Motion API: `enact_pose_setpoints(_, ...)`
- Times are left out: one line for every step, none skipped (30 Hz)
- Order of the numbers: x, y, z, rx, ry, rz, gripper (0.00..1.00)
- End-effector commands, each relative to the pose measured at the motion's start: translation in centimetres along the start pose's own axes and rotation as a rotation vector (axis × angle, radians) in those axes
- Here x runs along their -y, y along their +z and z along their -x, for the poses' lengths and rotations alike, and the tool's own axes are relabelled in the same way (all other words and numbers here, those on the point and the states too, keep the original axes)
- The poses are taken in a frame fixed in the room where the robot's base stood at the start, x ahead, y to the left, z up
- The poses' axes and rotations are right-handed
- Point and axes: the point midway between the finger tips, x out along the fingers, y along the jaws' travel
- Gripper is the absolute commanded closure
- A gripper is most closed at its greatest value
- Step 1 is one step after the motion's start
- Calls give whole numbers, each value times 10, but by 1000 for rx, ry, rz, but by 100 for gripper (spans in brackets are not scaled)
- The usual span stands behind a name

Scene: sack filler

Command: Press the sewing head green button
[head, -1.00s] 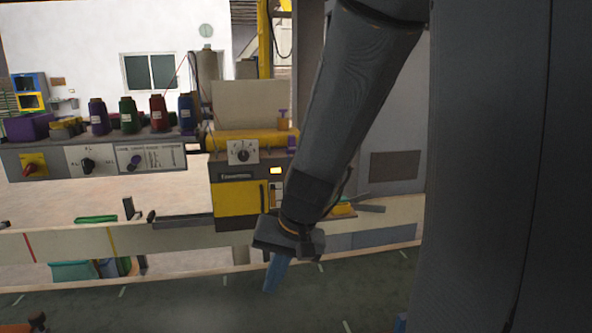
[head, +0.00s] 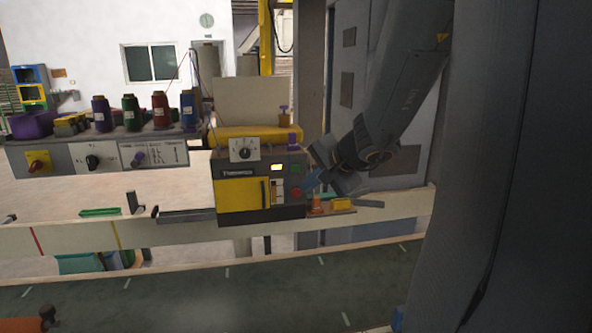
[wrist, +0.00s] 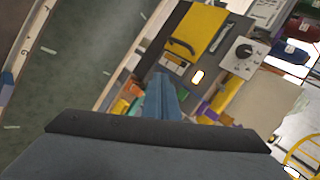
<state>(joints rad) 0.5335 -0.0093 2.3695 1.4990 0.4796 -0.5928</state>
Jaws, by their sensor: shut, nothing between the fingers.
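The sewing head (head: 242,172) is a dark machine with a yellow door, a dial and a small lit display. It also shows in the wrist view (wrist: 182,55). On its right part, a small dark green spot that looks like the green button (head: 296,168) sits above a red button (head: 296,192). My gripper (head: 311,184) is shut and empty, its blue fingertips just right of these buttons; I cannot tell if they touch the machine.
An orange cone (head: 316,205) and a yellow block (head: 340,204) lie on a ledge just below my gripper. Thread spools (head: 160,110) stand on a control shelf at left. A conveyor belt (head: 180,290) runs along the front. Grey cabinets stand behind my arm.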

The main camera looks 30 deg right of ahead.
Motion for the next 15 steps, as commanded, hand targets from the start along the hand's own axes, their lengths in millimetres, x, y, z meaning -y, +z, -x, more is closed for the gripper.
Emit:
enact_pose_setpoints(1, -1, -1, 1, 0, 0, 100)
enact_pose_setpoints(2, -1, -2, 1, 0, 0, 100)
enact_pose_setpoints(3, -2, -4, 1, 1, 1, 100)
enact_pose_setpoints(4, -4, -5, 1, 1, 1, 100)
enact_pose_setpoints(5, -5, -7, 2, 1, 1, 100)
enact_pose_setpoints(7, -7, -10, 2, 1, 1, 100)
enact_pose_setpoints(9, -9, -12, 2, 2, 1, 100)
enact_pose_setpoints(11, -11, -15, 2, 1, 1, 100)
enact_pose_setpoints(14, -13, -19, 2, 2, 1, 100)
enact_pose_setpoints(16, -15, -22, 2, 2, 1, 100)
enact_pose_setpoints(18, -18, -24, 2, 1, 1, 100)
enact_pose_setpoints(21, -20, -28, 2, 2, 1, 100)
enact_pose_setpoints(23, -22, -30, 2, 2, 1, 100)
enact_pose_setpoints(25, -24, -33, 2, 1, 1, 100)
enact_pose_setpoints(28, -26, -37, 3, 2, 0, 100)
